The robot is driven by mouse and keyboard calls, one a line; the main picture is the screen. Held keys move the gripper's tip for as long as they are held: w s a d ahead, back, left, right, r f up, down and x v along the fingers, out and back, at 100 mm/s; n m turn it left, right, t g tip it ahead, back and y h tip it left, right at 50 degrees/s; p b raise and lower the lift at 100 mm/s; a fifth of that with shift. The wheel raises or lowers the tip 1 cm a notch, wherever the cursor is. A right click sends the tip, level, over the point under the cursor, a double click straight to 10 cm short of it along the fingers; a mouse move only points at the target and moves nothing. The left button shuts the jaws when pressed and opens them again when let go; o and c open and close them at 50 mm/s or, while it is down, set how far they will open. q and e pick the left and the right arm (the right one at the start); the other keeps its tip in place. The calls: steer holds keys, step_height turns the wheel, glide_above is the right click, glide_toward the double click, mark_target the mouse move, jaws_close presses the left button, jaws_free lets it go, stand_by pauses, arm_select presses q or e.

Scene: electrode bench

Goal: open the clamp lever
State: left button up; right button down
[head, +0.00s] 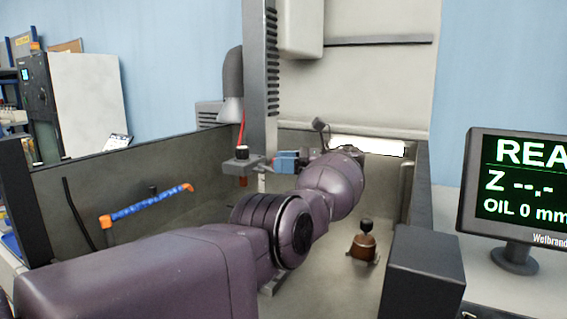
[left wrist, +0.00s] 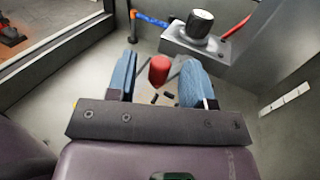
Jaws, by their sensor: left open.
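The clamp lever's red grip (head: 243,181) hangs below the clamp block with the black knob (head: 242,153), at the foot of the grey machine column in the head view. In the left wrist view the red grip (left wrist: 159,70) shows between the two blue fingers. My left gripper (head: 288,161) is open, with its blue fingers to the right of the clamp in the head view. In the left wrist view (left wrist: 157,82) its fingers stand apart on either side of the red grip, with gaps showing. The block with the knob (left wrist: 200,24) is beyond the right finger. My right gripper is not in view.
A grey tank wall (head: 90,178) surrounds the work area. An orange-and-blue hose (head: 147,206) lies along it at left. A brown fixture with a black knob (head: 363,246) stands on the tank floor. A monitor (head: 520,185) stands at right, beside a dark box (head: 425,270).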

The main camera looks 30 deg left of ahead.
arm_select(q)
steer(key=b+v, duration=0.5)
steer(key=v, duration=0.2)
steer(key=shift+d, duration=0.25)
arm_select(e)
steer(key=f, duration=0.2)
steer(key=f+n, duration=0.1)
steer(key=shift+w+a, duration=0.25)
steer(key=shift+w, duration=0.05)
arm_select(q)
steer(key=shift+w+r, duration=0.1)
